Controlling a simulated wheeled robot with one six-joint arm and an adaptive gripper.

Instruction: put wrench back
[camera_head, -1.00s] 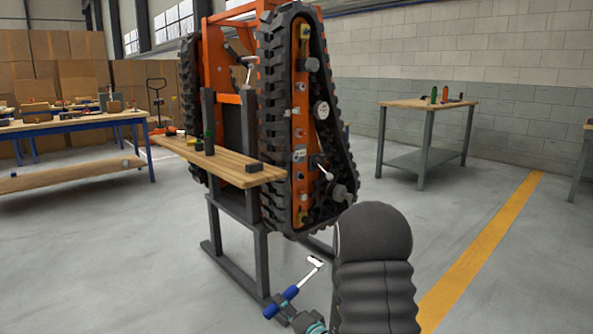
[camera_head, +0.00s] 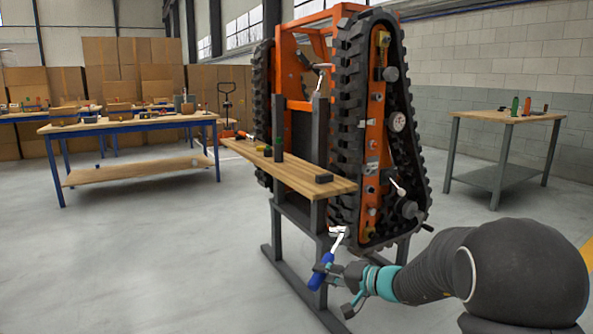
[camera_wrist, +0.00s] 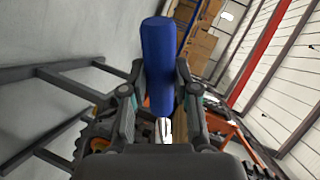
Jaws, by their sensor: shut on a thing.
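The wrench has a blue handle (camera_head: 320,271) and a bright metal head that points up and to the right in the head view. My gripper (camera_head: 330,268) is shut on the wrench's handle and holds it in the air, in front of the tracked carrier. In the wrist view the blue handle (camera_wrist: 159,65) stands between my two fingers, with a piece of the metal shaft showing below it. The tracked carrier (camera_head: 375,150) stands upright, with orange side plates and black tracks.
A wooden shelf (camera_head: 290,172) on the carrier's stand holds a dark green bottle and small dark blocks. A blue-legged workbench (camera_head: 130,125) with several items is at the left. A grey-legged table (camera_head: 495,118) stands at the right.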

